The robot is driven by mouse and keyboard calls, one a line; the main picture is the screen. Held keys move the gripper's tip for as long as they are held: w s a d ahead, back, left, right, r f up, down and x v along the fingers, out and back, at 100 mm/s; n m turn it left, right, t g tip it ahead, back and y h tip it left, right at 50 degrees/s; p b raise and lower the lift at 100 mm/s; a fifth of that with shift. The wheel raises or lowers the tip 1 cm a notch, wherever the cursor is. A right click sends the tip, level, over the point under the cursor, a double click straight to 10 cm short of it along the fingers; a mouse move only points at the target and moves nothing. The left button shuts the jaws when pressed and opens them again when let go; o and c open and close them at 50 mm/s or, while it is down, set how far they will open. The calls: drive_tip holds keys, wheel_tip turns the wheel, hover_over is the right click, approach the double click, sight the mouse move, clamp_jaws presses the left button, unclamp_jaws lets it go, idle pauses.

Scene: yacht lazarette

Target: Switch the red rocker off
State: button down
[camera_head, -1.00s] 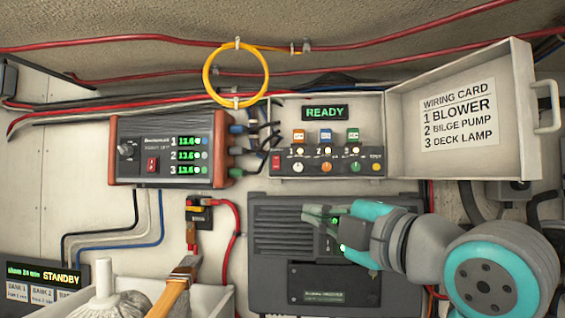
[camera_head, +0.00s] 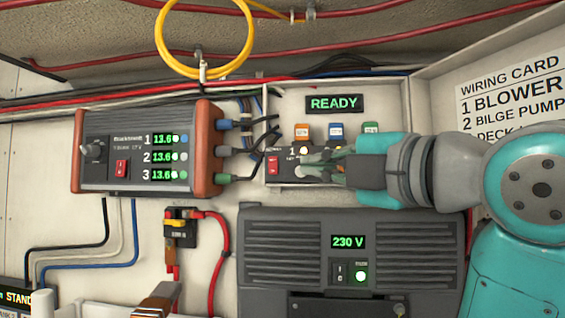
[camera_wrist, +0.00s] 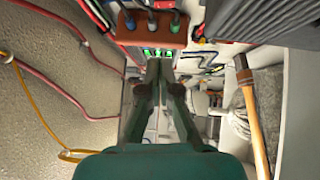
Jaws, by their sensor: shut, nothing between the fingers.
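A red rocker (camera_head: 272,164) sits at the left end of the small switch panel (camera_head: 280,152) in the open white box. Another red rocker (camera_head: 121,168) is on the front of the dark charger (camera_head: 99,137) with orange-brown ends. My gripper (camera_head: 303,165) is shut and empty, with its tips pointing left, a little right of the panel's red rocker. It hides most of the panel's lower row; I cannot tell whether it touches the panel. In the wrist view, my closed fingers (camera_wrist: 160,72) point toward the charger's green readouts (camera_wrist: 158,52). The rocker positions are too small to tell.
A READY display (camera_head: 334,103) is above the panel. The box's lid (camera_head: 440,80) stands open at right behind my arm. Cables and plugs (camera_head: 236,150) crowd the gap left of the box. A grey inverter (camera_head: 345,225) reading 230 V is below.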

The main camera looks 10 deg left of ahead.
sight(269, 161)
drive_tip(key=x, duration=0.4)
drive_tip(key=w+d+x, duration=0.1)
drive_tip(key=x, duration=0.6)
drive_tip(key=shift+w+r, duration=0.1)
drive_tip(key=shift+w, duration=0.25)
drive_tip(key=shift+w+a+r, duration=0.1)
drive_tip(key=shift+w+a, duration=0.05)
drive_tip(key=shift+w, duration=0.6)
drive_tip(key=shift+w, duration=0.1)
drive_tip(key=shift+w, duration=0.1)
